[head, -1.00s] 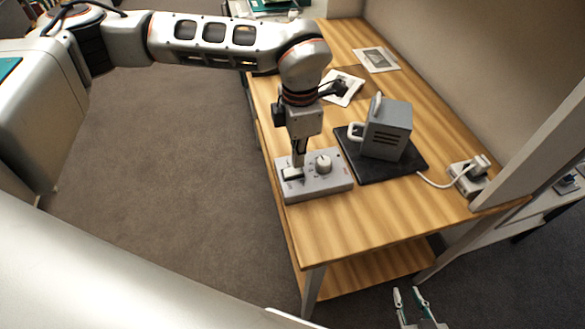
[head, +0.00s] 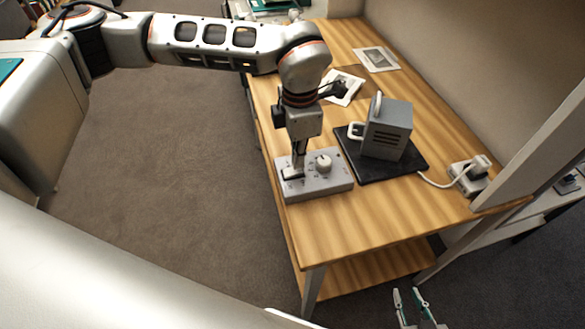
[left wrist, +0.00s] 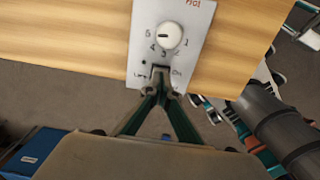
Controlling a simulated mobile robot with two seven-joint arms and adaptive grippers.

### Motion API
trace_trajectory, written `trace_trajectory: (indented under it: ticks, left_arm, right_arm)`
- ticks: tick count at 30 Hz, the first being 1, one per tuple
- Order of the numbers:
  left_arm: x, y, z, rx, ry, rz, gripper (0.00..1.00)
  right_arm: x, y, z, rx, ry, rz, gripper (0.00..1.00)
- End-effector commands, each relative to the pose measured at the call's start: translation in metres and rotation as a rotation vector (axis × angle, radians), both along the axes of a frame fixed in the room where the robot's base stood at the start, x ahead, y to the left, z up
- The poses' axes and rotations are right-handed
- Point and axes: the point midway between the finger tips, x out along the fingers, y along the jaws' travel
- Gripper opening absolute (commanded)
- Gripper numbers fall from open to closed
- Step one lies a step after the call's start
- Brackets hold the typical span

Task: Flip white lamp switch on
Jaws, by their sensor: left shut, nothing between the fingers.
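A light grey control box (head: 325,186) with a white round knob (head: 323,163) lies at the table's near left edge. A small dark switch area (head: 292,174) is at its left end. My left gripper (head: 297,168) points down at that switch area, shut with nothing between its fingers. In the left wrist view, my left fingertips (left wrist: 160,84) are at the switch slot, beside the knob (left wrist: 168,36) and its numbers. The tips hide most of the switch, so its position and any contact are unclear. My right gripper (head: 408,293) is open and empty at the bottom, in front of the table.
A grey vented box with a handle (head: 388,130) stands on a black board (head: 410,163) right of the control box. Its white cable runs to a plug and socket (head: 470,178). Printed sheets (head: 377,59) lie farther back. The table's front right (head: 370,215) is clear.

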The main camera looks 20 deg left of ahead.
Motion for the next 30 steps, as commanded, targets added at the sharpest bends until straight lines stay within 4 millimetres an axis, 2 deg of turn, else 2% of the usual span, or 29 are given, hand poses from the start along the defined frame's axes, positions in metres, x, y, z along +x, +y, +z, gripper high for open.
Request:
trace_trajectory:
  ticks: [30]
  left_arm:
    - [0.0,0.0,-0.014,0.0,0.0,0.0,0.0]
  right_arm:
    - [-0.003,0.0,-0.01,-0.001,0.008,0.0,0.25]
